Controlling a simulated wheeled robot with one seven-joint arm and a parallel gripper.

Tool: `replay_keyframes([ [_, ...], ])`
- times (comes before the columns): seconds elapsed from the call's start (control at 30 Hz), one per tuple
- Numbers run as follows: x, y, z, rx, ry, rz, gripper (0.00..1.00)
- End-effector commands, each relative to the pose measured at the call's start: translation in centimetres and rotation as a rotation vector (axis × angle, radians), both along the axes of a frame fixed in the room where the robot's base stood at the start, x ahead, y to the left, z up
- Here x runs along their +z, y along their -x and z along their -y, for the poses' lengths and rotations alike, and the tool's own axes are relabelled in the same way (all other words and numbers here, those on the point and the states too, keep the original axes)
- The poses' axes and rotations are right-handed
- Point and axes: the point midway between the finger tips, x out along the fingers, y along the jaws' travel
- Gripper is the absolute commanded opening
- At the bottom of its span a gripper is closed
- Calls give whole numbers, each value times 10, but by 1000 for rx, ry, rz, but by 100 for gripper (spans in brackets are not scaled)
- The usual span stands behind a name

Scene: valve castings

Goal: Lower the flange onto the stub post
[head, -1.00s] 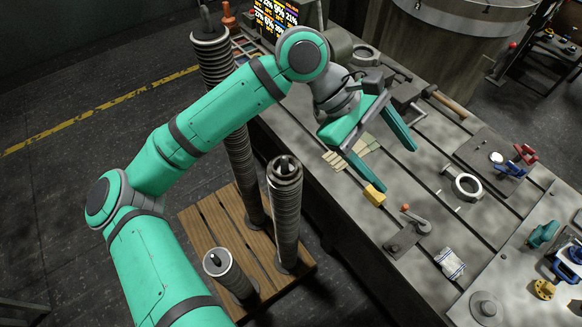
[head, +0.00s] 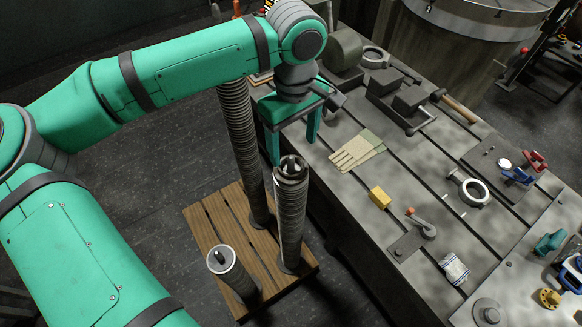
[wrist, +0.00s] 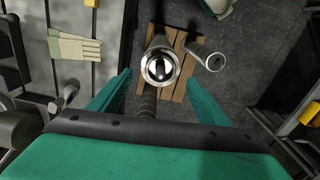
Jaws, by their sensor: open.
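The middle-height stack (head: 290,210) has a shiny ring on top around a dark post end, also in the wrist view (wrist: 160,68). I cannot tell which ring is the flange. My gripper (head: 292,142) is open and empty, pointing down near that stack's top. In the wrist view the stack top appears between the fingertips; the height gap is unclear.
The tallest stack (head: 240,130) stands behind, partly hidden by my arm. The slotted metal table (head: 345,195) to the right holds gloves (head: 357,152), a yellow block (head: 380,197), a lever clamp (head: 415,232) and a loose ring (head: 474,192). Floor left of the pallet is clear.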

Motion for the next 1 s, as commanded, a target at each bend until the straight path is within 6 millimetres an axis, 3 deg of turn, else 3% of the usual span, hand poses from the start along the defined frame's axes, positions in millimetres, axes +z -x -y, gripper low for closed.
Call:
replay_keyframes([
  [0.53,-64,-3,-6,0,3,-2,70],
  [0.87,-73,-4,-6,0,2,1,70],
  [0.9,-73,-4,-6,0,2,1,68],
  [1.0,-73,-4,-6,0,2,1,44],
])
